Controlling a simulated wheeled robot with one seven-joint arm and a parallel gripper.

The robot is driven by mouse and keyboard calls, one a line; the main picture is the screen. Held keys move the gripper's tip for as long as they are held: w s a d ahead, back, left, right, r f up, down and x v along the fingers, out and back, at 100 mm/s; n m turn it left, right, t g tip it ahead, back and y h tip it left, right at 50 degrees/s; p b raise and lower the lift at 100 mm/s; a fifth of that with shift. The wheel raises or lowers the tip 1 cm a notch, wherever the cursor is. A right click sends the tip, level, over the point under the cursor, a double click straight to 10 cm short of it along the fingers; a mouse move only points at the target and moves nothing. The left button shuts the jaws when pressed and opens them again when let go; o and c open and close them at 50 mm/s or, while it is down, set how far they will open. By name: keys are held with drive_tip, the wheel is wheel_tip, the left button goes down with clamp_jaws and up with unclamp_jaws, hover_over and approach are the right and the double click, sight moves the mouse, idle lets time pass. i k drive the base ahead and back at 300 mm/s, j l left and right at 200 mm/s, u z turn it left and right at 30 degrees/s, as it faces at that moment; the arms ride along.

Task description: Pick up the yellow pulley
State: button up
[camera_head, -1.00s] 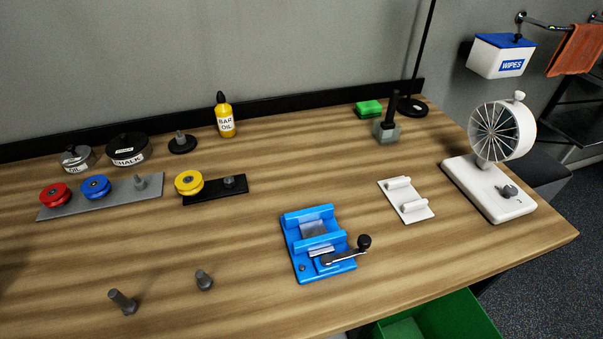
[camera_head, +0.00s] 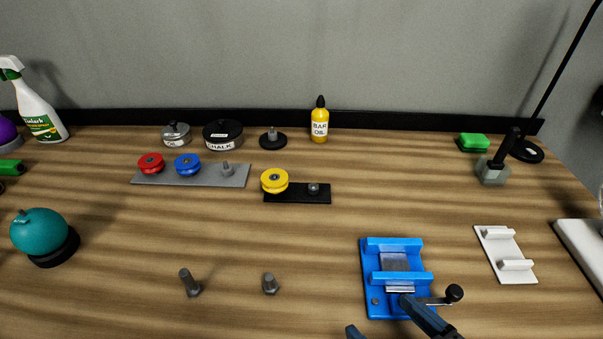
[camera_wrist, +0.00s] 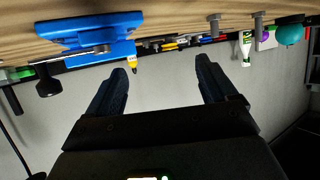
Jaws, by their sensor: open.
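The yellow pulley (camera_head: 274,181) sits at the left end of a small black plate (camera_head: 298,196) on the workbench. A short grey peg stands at the plate's right end. My gripper (camera_head: 378,314) shows at the bottom edge of the head view, in front of the blue vise and well to the right of and nearer than the pulley. In the wrist view my gripper (camera_wrist: 165,82) has its two dark fingers wide apart with nothing between them. The wrist view appears upside down; small yellow shapes show far off there, but I cannot tell which is the pulley.
A grey plate (camera_head: 238,175) with a red pulley (camera_head: 151,163) and a blue pulley (camera_head: 187,164) lies left of the black plate. A yellow oil bottle (camera_head: 320,122) stands behind. Two bolts (camera_head: 190,283) stand in front. The blue vise (camera_head: 375,264) is at right. Wood between is clear.

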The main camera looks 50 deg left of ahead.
sight(270, 186)
drive_tip(key=i+j, duration=0.1)
drive_tip(key=j, duration=1.2)
drive_tip(key=i, duration=0.05)
